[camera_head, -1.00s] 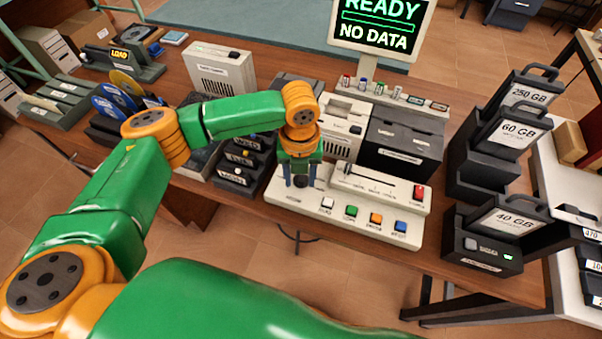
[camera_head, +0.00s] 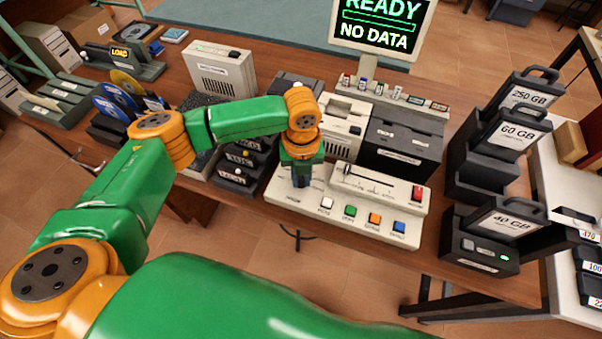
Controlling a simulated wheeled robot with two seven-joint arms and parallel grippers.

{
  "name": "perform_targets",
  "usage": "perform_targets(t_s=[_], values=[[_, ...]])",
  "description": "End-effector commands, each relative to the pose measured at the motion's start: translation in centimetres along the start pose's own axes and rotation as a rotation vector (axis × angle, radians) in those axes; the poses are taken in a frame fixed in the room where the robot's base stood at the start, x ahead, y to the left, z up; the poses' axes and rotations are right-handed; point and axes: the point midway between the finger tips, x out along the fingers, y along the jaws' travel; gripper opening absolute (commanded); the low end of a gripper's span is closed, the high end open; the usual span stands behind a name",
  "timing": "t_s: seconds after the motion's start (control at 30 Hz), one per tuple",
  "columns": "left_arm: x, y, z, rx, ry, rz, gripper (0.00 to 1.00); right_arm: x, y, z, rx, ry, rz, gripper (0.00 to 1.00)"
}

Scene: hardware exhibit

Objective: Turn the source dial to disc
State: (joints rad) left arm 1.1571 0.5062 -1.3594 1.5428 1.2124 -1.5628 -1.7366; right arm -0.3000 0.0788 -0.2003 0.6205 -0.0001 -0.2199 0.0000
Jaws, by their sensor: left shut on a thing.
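My left gripper (camera_head: 301,183) points down over the left end of the cream control panel (camera_head: 290,199). Its fingers are shut on the source dial, which the fingers hide almost fully, so I cannot tell where its pointer stands. The panel carries white, green, orange and blue buttons (camera_head: 350,211) along its front, and a slider strip with a red switch (camera_head: 417,193) at its right. The monitor (camera_head: 383,25) behind reads "READY" and "NO DATA". My right gripper is not in view.
Black drive cartridges (camera_head: 516,143) stand at the right, marked 250 GB, 60 GB and 40 GB. Discs (camera_head: 110,103) stand in a rack at the left. A black box (camera_head: 402,150) stands behind the panel. A dark module with small knobs (camera_head: 240,170) is close left of the gripper.

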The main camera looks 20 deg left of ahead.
Motion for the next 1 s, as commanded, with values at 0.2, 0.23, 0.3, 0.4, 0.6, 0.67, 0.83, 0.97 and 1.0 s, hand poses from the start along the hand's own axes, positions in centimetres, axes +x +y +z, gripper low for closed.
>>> perform_targets(t_s=[0.2,0.23,0.3,0.4,0.6,0.67,0.83,0.97,1.0], values=[[-0.7,-0.2,0.0,-0.168,0.001,0.002,0.0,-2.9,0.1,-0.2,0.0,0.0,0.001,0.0],[-0.7,-0.2,0.0,-0.197,0.001,0.002,0.0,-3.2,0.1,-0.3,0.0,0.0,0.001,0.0],[-0.6,-0.3,0.0,-0.263,0.0,0.001,0.0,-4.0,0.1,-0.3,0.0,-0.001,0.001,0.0],[-0.6,-0.4,0.1,-0.359,0.0,0.001,0.0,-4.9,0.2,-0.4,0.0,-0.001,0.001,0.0],[-0.5,-0.7,0.2,-0.549,0.0,0.001,0.0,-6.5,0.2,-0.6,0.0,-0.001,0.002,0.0],[-0.5,-0.7,0.3,-0.607,-0.001,0.001,0.0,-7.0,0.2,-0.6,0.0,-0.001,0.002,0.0],[-0.4,-0.8,0.4,-0.768,-0.001,0.002,0.0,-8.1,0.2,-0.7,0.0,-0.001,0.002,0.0],[-0.4,-0.9,0.5,-0.89,-0.002,0.001,0.0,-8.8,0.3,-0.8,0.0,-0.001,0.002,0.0],[-0.3,-1.0,0.5,-0.925,-0.001,0.0,0.0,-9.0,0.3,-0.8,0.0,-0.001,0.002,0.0]])
